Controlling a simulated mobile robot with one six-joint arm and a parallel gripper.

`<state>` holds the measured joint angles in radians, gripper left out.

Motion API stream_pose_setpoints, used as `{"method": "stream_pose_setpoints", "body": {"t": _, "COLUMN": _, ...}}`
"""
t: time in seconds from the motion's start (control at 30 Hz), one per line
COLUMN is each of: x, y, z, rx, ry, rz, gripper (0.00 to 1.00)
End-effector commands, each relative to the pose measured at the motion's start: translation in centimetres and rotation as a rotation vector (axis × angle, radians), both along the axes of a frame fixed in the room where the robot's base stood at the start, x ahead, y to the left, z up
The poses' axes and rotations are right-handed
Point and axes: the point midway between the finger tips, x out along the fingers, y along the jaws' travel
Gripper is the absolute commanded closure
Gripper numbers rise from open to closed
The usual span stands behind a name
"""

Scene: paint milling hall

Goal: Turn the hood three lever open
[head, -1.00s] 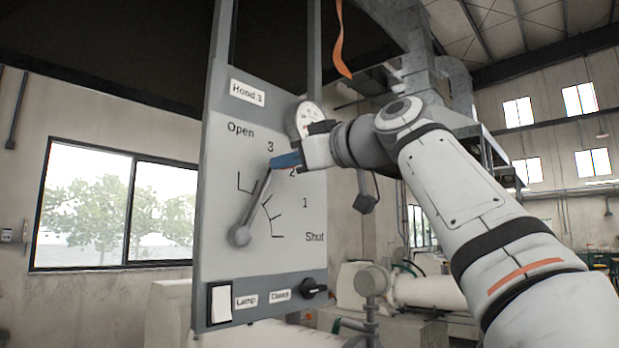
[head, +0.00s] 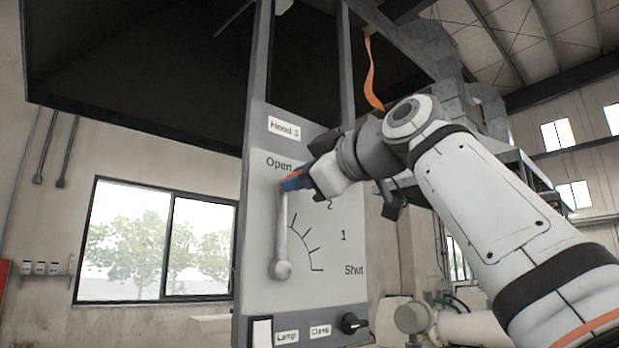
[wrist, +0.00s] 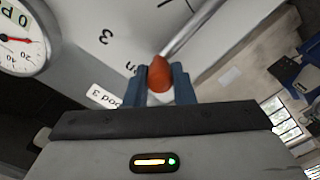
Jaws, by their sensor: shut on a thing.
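The Hood 3 panel (head: 262,225) is a grey plate with a scale marked Open at the top and Shut at the lower right. Its lever (head: 282,235) is a grey rod rising from a round pivot, and it stands almost upright, its tip close below the word Open. My gripper (head: 292,182) is shut on the lever's orange end. In the wrist view the orange knob (wrist: 159,74) sits between the two blue fingers, with the rod running off to the upper right. My gripper hides part of the scale's upper numbers in the head view.
A lamp switch (head: 262,332) and a black clamp knob (head: 354,323) sit at the panel's bottom. A round gauge (wrist: 20,40) shows at the wrist view's left. An orange strap (head: 371,75) hangs behind the panel. The dark hood (head: 130,70) is overhead.

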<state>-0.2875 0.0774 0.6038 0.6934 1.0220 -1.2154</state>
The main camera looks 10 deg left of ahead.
Motion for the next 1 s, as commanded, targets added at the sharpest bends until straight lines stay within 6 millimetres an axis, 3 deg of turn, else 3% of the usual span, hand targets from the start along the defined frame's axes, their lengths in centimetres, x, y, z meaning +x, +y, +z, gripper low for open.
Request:
{"method": "stream_pose_setpoints", "body": {"t": 0.27, "x": 0.1, "y": 0.1, "z": -0.4, "rx": -0.006, "ry": 0.007, "rz": 0.003, "gripper": 1.0}}
{"method": "stream_pose_setpoints", "body": {"t": 0.3, "x": 0.1, "y": 0.1, "z": -0.4, "rx": -0.006, "ry": 0.007, "rz": 0.003, "gripper": 0.74}}
{"method": "stream_pose_setpoints", "body": {"t": 0.53, "x": 0.1, "y": 0.1, "z": -0.2, "rx": -0.004, "ry": 0.004, "rz": 0.003, "gripper": 0.56}}
{"method": "stream_pose_setpoints", "body": {"t": 0.8, "x": -0.1, "y": -0.1, "z": -0.2, "rx": -0.002, "ry": 0.003, "rz": 0.002, "gripper": 0.56}}
{"method": "stream_pose_setpoints", "body": {"t": 1.0, "x": -1.9, "y": -2.2, "z": -0.3, "rx": -0.002, "ry": 0.0, "rz": -0.001, "gripper": 0.56}}
